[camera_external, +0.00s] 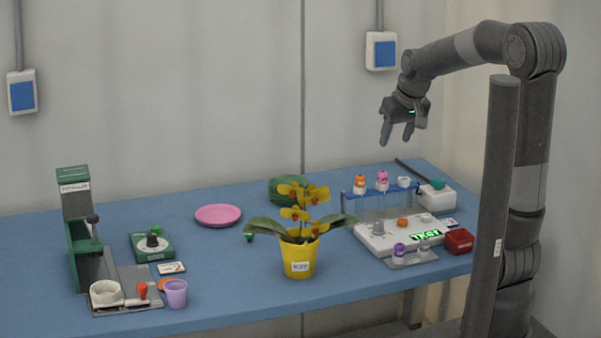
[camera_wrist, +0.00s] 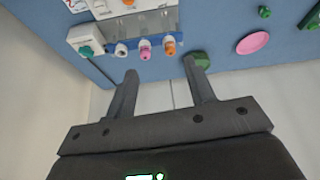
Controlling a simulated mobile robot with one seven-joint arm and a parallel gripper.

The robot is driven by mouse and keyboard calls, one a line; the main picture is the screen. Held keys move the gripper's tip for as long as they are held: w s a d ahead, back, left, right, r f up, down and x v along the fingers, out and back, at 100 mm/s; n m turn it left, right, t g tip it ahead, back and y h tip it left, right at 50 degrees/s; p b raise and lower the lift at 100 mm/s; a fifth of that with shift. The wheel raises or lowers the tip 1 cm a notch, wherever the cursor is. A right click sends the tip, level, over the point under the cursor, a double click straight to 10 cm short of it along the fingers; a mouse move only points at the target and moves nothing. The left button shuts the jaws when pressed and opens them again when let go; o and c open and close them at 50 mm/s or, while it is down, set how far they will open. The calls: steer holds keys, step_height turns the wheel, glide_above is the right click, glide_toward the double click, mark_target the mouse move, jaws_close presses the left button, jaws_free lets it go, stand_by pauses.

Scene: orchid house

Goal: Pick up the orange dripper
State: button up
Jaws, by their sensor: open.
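An orange-topped dripper (camera_external: 360,182) stands upright at the left end of a blue rack (camera_external: 347,207). It also shows in the wrist view (camera_wrist: 169,44), beyond and between my fingertips. A pink-topped one (camera_external: 382,180) and a white one (camera_external: 404,182) stand beside it in the same rack. A second small orange piece (camera_external: 402,222) lies on the white device in front of the rack; its exact shape is too small to tell. My gripper (camera_external: 397,137) is open and empty, well above the rack and apart from everything. Its two fingers (camera_wrist: 161,70) are spread in the wrist view.
The white device (camera_external: 375,239) with a green display stands before the rack. A yellow pot (camera_external: 299,262) with an orchid stands left of it. A red box (camera_external: 459,241) and a white box (camera_external: 436,198) are at right. A pink plate (camera_external: 218,215) lies on the blue table.

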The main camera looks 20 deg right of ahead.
glide_toward(361, 176)
steer(key=shift+n, duration=0.3)
steer(key=shift+x, duration=4.65)
steer(key=c, duration=1)
steer(key=shift+c, duration=0.2)
steer(key=shift+r, duration=0.1)
